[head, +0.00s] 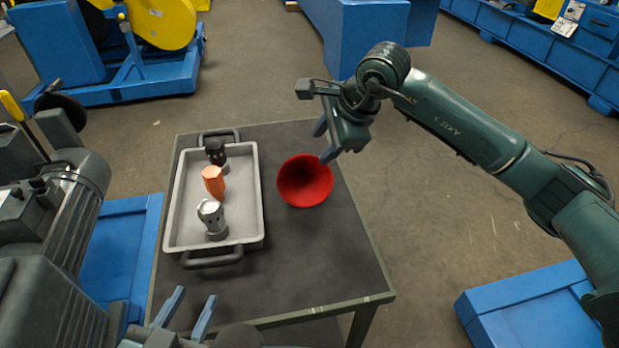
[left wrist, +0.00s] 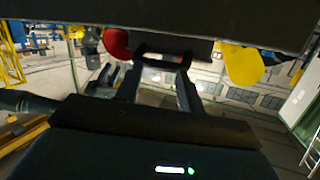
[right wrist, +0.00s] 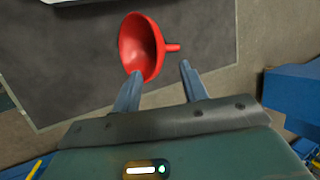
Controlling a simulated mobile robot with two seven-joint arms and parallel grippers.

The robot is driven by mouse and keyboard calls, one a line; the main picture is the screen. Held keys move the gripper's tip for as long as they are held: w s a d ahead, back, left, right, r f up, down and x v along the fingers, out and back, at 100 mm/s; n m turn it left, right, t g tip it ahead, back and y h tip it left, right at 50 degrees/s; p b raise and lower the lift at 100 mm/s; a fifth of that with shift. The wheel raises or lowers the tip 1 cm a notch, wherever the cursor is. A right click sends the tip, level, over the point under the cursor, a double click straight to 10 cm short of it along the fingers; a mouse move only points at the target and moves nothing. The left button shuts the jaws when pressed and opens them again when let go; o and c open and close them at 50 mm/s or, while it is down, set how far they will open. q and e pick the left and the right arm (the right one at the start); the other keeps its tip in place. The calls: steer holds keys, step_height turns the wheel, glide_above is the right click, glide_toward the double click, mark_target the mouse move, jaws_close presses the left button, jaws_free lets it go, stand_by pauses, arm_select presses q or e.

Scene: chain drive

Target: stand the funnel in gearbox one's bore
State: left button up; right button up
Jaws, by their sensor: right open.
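The red funnel (head: 304,181) is on the dark table, to the right of the tray. Its wide mouth faces my head camera and hides the spout there. In the right wrist view the funnel (right wrist: 140,48) looks tipped on its side, spout toward the picture's right. My right gripper (head: 324,141) is open and empty, just behind and right of the funnel's rim; its fingertips (right wrist: 160,70) point toward the funnel, apart from the spout. My left gripper (head: 196,298) is open and empty at the table's near edge. I cannot make out gearbox one's bore.
A grey tray (head: 254,228) holds a black part (head: 215,151), an orange part (head: 213,181) and a silver-topped part (head: 212,217). Dark grey machinery (head: 80,190) stands at the left by a blue base (head: 125,235). The table's (head: 330,260) front right is clear.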

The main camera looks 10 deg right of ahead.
mark_target(311, 155)
arm_select(q)
steer(key=shift+w+d+t+b, duration=0.15)
steer(key=shift+t+b, duration=0.25)
steer(key=shift+b, duration=0.25)
arm_select(e)
steer(key=x, duration=0.6)
steer(key=shift+w+a+r, duration=0.15)
steer(key=shift+a, duration=0.05)
steer(key=shift+w+a+f, duration=0.15)
steer(key=shift+f, duration=0.15)
arm_select(q)
steer(key=shift+r+h, duration=0.1)
steer(key=shift+h, duration=0.2)
arm_select(e)
jaws_close()
